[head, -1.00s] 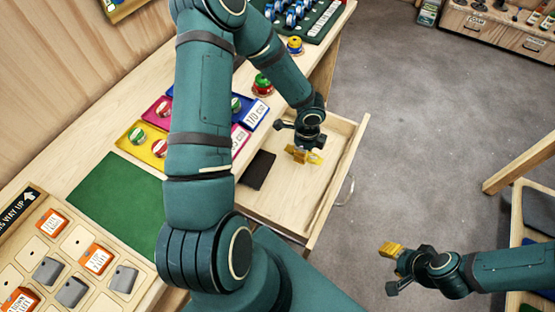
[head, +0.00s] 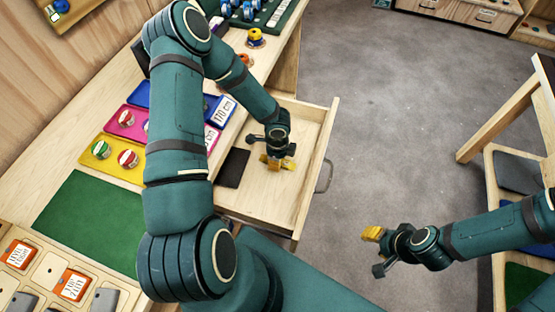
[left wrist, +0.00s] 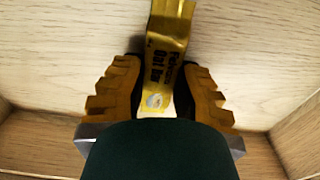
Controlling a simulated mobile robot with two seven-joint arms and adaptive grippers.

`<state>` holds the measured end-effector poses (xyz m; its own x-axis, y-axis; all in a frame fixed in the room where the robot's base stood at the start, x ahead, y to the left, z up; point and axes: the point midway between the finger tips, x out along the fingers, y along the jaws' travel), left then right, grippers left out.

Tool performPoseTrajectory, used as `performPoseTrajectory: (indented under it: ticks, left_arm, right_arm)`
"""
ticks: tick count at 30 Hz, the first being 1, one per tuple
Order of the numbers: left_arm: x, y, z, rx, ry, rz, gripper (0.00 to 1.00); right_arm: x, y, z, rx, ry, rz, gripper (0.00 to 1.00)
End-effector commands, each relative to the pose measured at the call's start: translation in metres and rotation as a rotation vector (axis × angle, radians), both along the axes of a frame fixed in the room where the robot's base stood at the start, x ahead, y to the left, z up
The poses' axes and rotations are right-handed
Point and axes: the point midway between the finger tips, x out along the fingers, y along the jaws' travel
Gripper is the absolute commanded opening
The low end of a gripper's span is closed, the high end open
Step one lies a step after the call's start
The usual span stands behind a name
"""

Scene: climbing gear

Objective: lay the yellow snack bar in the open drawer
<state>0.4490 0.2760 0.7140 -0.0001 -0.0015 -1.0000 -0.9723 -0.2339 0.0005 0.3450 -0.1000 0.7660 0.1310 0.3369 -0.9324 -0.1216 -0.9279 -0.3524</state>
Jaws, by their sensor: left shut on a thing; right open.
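The yellow snack bar (left wrist: 165,45) is between the fingers of my left gripper (left wrist: 160,95) in the left wrist view, its printed label facing the camera. In the head view my left gripper (head: 276,162) points down inside the open drawer (head: 262,200), shut on the bar; only a bit of yellow shows there. The bar is over the drawer's pale wooden floor; whether it touches the floor I cannot tell. My right gripper (head: 374,250) is open and empty, out over the grey floor right of the drawer.
A dark flat item (head: 232,168) lies in the drawer left of my gripper. The bench top holds a green mat (head: 88,220) and coloured trays (head: 120,122) with round tapes. A wooden rack (head: 500,160) stands at the right. The drawer's front part is clear.

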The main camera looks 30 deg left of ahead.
Motion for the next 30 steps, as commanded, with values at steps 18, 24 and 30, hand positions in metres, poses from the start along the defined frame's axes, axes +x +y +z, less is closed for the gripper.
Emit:
performPoseTrajectory:
  ticks: [18,24,30]
  left_arm:
    - [0.0,0.0,0.012,0.001,-0.001,-0.002,0.52]
    - [0.001,0.001,0.052,0.002,-0.004,0.0,0.52]
    - [0.0,0.0,0.091,0.001,-0.002,0.0,0.52]
  right_arm:
    - [0.001,0.0,0.003,0.0,-0.002,-0.002,0.47]
    - [0.004,-0.001,0.014,-0.002,-0.008,-0.006,0.47]
    - [0.007,-0.001,0.024,-0.003,-0.015,-0.012,0.47]
